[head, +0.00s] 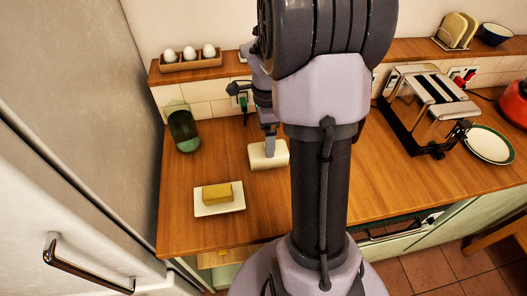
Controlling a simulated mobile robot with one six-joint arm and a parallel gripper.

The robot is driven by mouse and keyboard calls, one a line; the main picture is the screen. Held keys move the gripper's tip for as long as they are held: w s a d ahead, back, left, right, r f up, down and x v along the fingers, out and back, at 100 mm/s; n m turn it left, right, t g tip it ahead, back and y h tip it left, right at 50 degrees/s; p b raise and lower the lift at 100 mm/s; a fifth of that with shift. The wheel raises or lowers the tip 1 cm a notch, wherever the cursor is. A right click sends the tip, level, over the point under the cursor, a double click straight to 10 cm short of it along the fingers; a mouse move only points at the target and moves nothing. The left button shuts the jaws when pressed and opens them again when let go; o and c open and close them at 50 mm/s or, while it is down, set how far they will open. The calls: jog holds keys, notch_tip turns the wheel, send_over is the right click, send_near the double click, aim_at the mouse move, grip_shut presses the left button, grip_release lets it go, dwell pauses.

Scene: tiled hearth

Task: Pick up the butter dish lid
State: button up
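The butter dish lid (260,160) is a cream, box-shaped cover on the wooden counter, just left of my arm column. The butter dish (234,209) is a white plate nearer the front edge, with a yellow block of butter (217,193) uncovered on it. My gripper (270,149) points down at the lid, and its tip overlaps the lid's top in the picture. Only one narrow side of the gripper shows, so I cannot tell whether it is open or shut, or whether it touches the lid. The lid's right end is close to my arm.
A green glass (184,131) stands at the back left. An egg holder (190,62) with eggs sits on the shelf above. A toaster (430,105) and a green-rimmed plate (489,146) are to the right. The refrigerator (75,130) borders the counter's left side.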

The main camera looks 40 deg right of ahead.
aim_at(257, 160)
notch_tip(257, 160, down, 4)
jog(key=shift+f+b, duration=0.1)
jog(key=shift+b, duration=0.45)
jog(key=f+b, duration=0.1)
jog(key=f, duration=0.2)
jog(key=d+f+b, duration=0.1)
jog(key=f, duration=0.1)
jog(key=shift+b, duration=0.35)
jog(key=shift+r, duration=0.1)
jog(key=shift+c, duration=0.2)
